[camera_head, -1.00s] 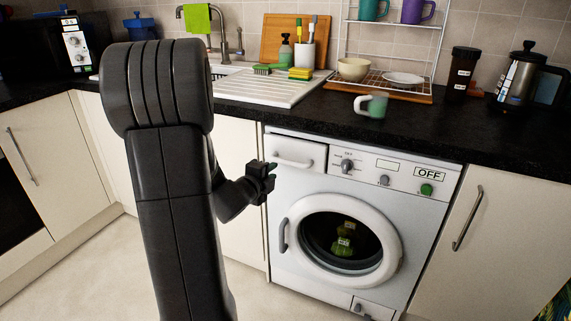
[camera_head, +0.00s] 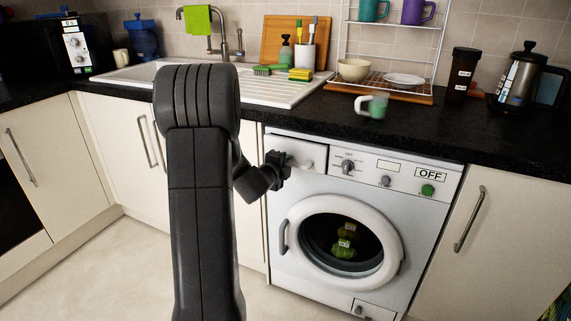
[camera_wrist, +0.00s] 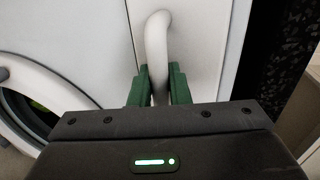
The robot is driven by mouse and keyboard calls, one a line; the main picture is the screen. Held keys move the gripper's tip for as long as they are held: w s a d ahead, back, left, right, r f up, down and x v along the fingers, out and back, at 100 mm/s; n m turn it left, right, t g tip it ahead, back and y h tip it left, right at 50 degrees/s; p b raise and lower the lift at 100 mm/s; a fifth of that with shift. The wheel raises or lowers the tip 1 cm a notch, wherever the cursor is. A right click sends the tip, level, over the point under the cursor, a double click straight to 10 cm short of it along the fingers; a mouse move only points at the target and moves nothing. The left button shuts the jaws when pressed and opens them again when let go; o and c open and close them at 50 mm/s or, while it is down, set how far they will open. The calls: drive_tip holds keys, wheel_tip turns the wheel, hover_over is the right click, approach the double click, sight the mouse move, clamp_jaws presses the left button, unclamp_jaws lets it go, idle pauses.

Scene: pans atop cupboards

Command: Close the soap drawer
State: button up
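The soap drawer (camera_head: 312,151) is the white panel at the washing machine's upper left. I cannot tell for sure whether its front sits flush. Its white, curved handle (camera_wrist: 157,45) shows in the wrist view. My gripper (camera_head: 277,165) is at the drawer's left end in the head view and hides part of the handle. In the wrist view, the green fingers of my gripper (camera_wrist: 159,82) lie one on each side of the handle, with little or no gap, so it looks shut on it.
The white washing machine (camera_head: 375,190) has a round door and an OFF label. The dark worktop (camera_head: 400,130) overhangs above it, with a mug (camera_head: 378,105) near its front edge. Cream cupboards (camera_head: 480,240) stand on both sides. The floor in front is clear.

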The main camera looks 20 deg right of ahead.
clamp_jaws()
drive_tip(key=shift+w+d, duration=0.35)
drive_tip(key=shift+d, duration=0.1)
drive_tip(key=shift+o, duration=1.3)
unclamp_jaws()
drive_tip(key=shift+a, duration=0.1)
drive_tip(key=p+v, duration=0.1)
drive_tip(key=v, duration=1.2)
drive_tip(key=shift+s+a, duration=0.25)
drive_tip(key=shift+a, duration=0.05)
drive_tip(key=shift+d, duration=0.1)
drive_tip(key=b+x, duration=0.1)
drive_tip(key=x, duration=1.2)
drive_tip(key=shift+w+d, duration=0.15)
drive_tip(key=shift+v, duration=1.1)
